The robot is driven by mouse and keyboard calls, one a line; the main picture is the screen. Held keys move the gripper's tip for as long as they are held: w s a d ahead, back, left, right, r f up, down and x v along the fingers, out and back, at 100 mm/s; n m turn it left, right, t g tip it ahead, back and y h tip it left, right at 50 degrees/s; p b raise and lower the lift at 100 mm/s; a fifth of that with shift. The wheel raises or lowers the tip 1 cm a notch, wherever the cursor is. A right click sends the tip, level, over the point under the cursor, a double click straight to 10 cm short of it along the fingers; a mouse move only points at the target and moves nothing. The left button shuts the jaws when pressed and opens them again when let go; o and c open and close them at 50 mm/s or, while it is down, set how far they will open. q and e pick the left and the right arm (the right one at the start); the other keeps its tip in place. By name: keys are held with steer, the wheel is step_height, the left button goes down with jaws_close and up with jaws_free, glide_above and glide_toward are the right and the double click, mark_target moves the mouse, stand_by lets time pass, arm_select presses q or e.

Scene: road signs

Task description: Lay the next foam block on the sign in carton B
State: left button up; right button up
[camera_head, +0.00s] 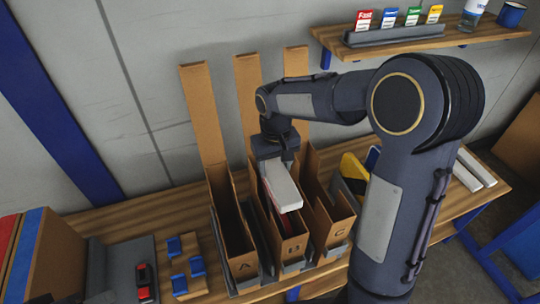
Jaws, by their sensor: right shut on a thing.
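My right gripper (278,160) reaches down from above carton B and is shut on the white foam block (283,187). The block is tilted and is at the mouth of carton B (293,251), the middle of three tall open cartons. A strip of red and white shows beside and below the block in carton B, probably the sign; most of it is hidden by the block and the carton walls. I cannot tell whether the block touches it. My left gripper is not in view.
Carton A (243,266) stands left of B, and carton C (338,232) stands right. Their tall back flaps rise against the wall. Yellow and blue signs (353,168) and white foam blocks (475,169) lie to the right, partly behind my arm. Blue clips (180,284) lie at left.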

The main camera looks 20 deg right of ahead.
steer(key=shift+s+f+b, duration=0.1)
steer(key=shift+f+b, duration=0.6)
steer(key=shift+f, duration=0.2)
step_height(320, 180, down, 3)
steer(key=b, duration=0.2)
steer(key=shift+f+b, duration=0.15)
steer(key=shift+b, duration=0.25)
steer(key=shift+f+b, duration=0.9)
steer(key=shift+f, duration=0.5)
steer(key=shift+s+f+b, duration=0.1)
steer(key=shift+f+b, duration=0.55)
steer(key=shift+f, duration=0.35)
steer(key=o, duration=1)
steer(key=shift+o, duration=0.2)
